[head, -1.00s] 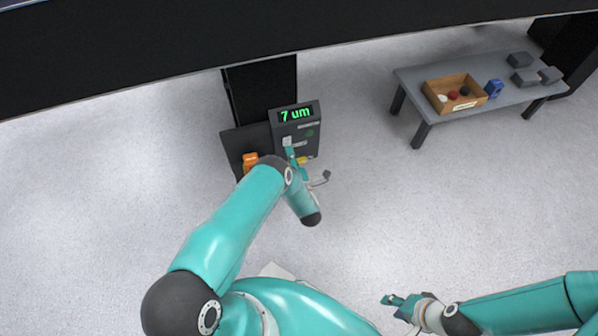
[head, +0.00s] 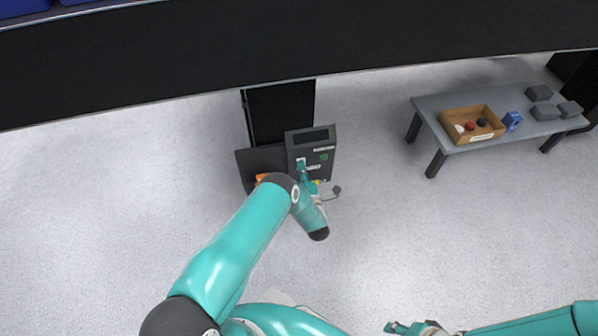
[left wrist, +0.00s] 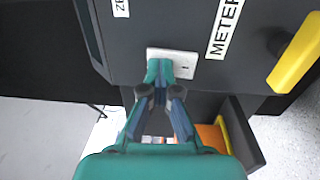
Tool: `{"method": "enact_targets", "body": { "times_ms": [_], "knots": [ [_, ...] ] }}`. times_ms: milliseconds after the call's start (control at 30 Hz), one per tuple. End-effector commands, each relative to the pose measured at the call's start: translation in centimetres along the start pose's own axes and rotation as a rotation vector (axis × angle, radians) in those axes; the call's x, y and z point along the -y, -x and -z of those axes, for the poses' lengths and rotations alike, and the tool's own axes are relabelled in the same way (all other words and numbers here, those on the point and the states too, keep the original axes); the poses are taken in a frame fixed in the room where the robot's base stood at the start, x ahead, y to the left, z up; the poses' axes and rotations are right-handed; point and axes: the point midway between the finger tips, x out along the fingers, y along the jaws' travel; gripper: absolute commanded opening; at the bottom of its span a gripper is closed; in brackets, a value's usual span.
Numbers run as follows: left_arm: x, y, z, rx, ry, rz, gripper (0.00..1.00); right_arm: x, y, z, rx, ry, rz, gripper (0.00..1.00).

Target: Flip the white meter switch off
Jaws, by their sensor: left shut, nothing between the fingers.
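The dark meter box (head: 326,156) stands near the middle of the head view. Its display (head: 311,136) is dark and blank. The white meter switch (left wrist: 184,64) sits on the panel beside the METER label (left wrist: 225,28) in the left wrist view. My left gripper (left wrist: 159,70) is shut and empty, its fingertips over the left part of the switch plate, seemingly touching it. The fingertips hide part of the switch, including any rocker there. In the head view the left gripper is at the box front. My right gripper (head: 393,327) is at the bottom edge, away from the box; its fingers are too small to judge.
A yellow handle (left wrist: 296,52) sticks out right of the label. An orange object (left wrist: 208,136) lies in a dark holder below. A grey table (head: 440,105) with a wooden box (head: 484,136) stands at the right. The floor between is clear.

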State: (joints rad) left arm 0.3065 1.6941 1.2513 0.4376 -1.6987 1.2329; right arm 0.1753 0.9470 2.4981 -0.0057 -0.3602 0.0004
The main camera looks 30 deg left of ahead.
Motion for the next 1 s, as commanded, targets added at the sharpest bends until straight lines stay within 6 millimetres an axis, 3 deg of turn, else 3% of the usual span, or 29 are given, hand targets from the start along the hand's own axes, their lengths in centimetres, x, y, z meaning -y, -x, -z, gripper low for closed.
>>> {"method": "enact_targets", "body": {
  "times_ms": [200, 367, 800, 1000],
  "knots": [
    [-0.1, 0.0, -0.1, -0.002, 0.000, -0.001, 0.00, 0.0, 0.1, 0.0, 0.001, -0.002, 0.000, 0.40],
    [-0.4, 1.3, -0.4, 0.002, -0.001, 0.002, 0.00, 0.3, 0.8, 0.0, 0.001, -0.001, 0.000, 0.40],
    [-2.0, 9.9, -1.0, 0.007, -0.002, 0.003, 0.00, 1.4, 4.0, 0.0, 0.000, -0.001, 0.000, 0.40],
    [-2.4, 12.6, -1.0, 0.007, -0.002, 0.000, 0.00, 1.6, 4.6, -0.1, 0.000, -0.001, 0.000, 0.40]
  ]
}}
